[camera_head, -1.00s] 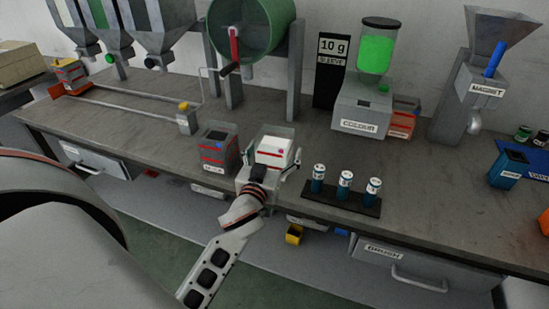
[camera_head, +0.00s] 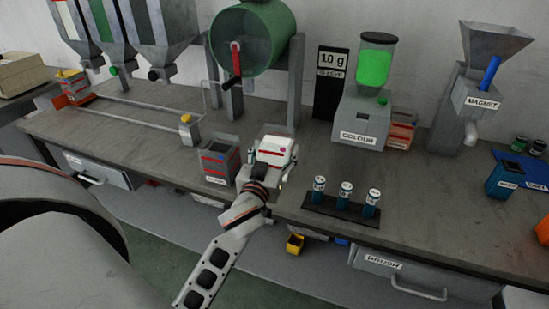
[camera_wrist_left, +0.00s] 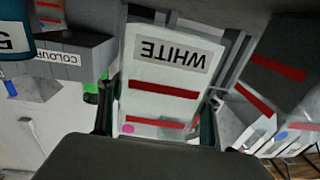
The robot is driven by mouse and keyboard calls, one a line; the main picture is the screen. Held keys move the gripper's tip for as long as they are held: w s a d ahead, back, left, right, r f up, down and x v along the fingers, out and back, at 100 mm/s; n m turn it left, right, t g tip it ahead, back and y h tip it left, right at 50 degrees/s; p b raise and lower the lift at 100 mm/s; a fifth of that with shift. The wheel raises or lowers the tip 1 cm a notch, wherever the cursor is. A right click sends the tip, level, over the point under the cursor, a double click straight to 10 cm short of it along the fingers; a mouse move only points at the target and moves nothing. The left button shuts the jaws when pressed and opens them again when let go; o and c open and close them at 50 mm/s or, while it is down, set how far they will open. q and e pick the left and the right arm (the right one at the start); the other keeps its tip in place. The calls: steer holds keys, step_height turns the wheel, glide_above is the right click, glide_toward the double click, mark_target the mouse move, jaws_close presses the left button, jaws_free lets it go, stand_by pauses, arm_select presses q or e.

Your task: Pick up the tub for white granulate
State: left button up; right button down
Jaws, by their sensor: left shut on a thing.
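The tub for white granulate (camera_head: 275,148), pale with red bands, stands near the front edge of the bench. In the left wrist view its WHITE label (camera_wrist_left: 168,55) appears upside down, with red bands and a pink dot on the same face. My left gripper (camera_head: 266,166) is shut on this tub, one finger at each side; the fingers (camera_wrist_left: 156,118) also flank it in the wrist view. The gripper and wrist hide the tub's lower front in the head view. I cannot tell whether its base touches the bench. My right gripper is not in view.
A dark grey tub with red bands (camera_head: 217,162) stands close to the left. The colour dispenser (camera_head: 361,115) and green drum (camera_head: 252,38) stand behind. The bench (camera_head: 430,190) is clear right of the rack.

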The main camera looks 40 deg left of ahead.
arm_select(q)
step_height(320, 180, up, 16)
steer(key=p, duration=0.4)
steer(key=shift+f, duration=0.15)
steer(key=s+d+f+m+h, duration=0.3)
steer(key=s+d+f+h, duration=0.2)
steer(key=s+d+f, duration=0.7)
steer(key=shift+s+d+f+m+t+h, duration=0.3)
steer(key=shift+s+d+f+t, duration=0.1)
steer(key=shift+s, duration=0.25)
